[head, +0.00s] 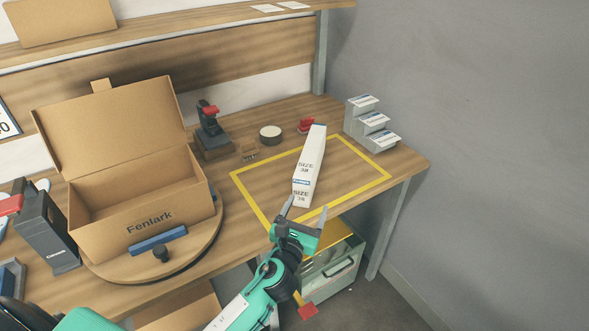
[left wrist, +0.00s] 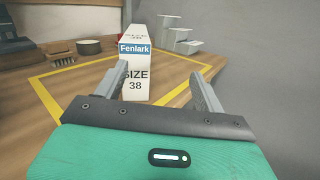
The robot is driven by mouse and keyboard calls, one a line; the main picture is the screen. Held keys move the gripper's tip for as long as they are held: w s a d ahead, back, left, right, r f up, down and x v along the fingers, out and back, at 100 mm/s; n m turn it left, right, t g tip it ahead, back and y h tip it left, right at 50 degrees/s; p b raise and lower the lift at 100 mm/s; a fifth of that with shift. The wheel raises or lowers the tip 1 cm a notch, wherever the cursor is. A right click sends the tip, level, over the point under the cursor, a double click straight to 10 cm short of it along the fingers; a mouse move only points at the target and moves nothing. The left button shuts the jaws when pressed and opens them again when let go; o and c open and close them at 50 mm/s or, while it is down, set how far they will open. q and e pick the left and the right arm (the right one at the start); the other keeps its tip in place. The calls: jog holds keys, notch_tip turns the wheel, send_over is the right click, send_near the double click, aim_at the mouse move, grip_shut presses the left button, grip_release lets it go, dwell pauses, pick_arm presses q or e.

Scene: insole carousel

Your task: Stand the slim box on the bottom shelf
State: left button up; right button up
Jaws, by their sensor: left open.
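The slim box (head: 308,165) is white with a blue Fenlark label and "SIZE 38" print. It lies on the bench inside the yellow outline, its near end towards my gripper. In the left wrist view the slim box (left wrist: 135,60) stretches away from me. My left gripper (head: 306,208) is open and empty at the box's near end. In the left wrist view its fingers (left wrist: 160,72) reach forward, the left one overlapping the box's left edge; I cannot tell whether they touch. A shelf (head: 160,42) runs above the bench; I cannot identify the bottom shelf. My right gripper is not in view.
An open brown Fenlark carton (head: 95,235) stands on a round wooden turntable (head: 205,235) at left. A grey stepped card holder (head: 358,122) stands at the back right. A round tin (head: 270,134) and a red item (head: 306,125) sit behind the outline. A drawer unit (head: 335,275) is under the bench.

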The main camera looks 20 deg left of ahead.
aim_at(301, 193)
pick_arm(q)
jog(key=a+f+n+y, duration=0.1)
jog(key=a+f+n+g+y, duration=0.1)
jog(key=a+f, duration=0.1)
jog(key=shift+s+n, duration=0.3)
jog(key=shift+s, duration=0.05)
jog(key=w, duration=0.7)
jog(key=shift+a+p, duration=0.35)
jog(key=shift+p, duration=0.05)
jog(key=shift+w+a+r, duration=0.1)
jog(key=shift+w+a, duration=0.05)
jog(key=shift+w, duration=0.7)
jog(key=w, duration=0.4)
jog(key=shift+a+p, duration=0.3)
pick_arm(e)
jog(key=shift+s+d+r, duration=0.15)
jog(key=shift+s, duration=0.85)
pick_arm(q)
jog(key=shift+c, duration=0.2)
jog(key=c, duration=1.2)
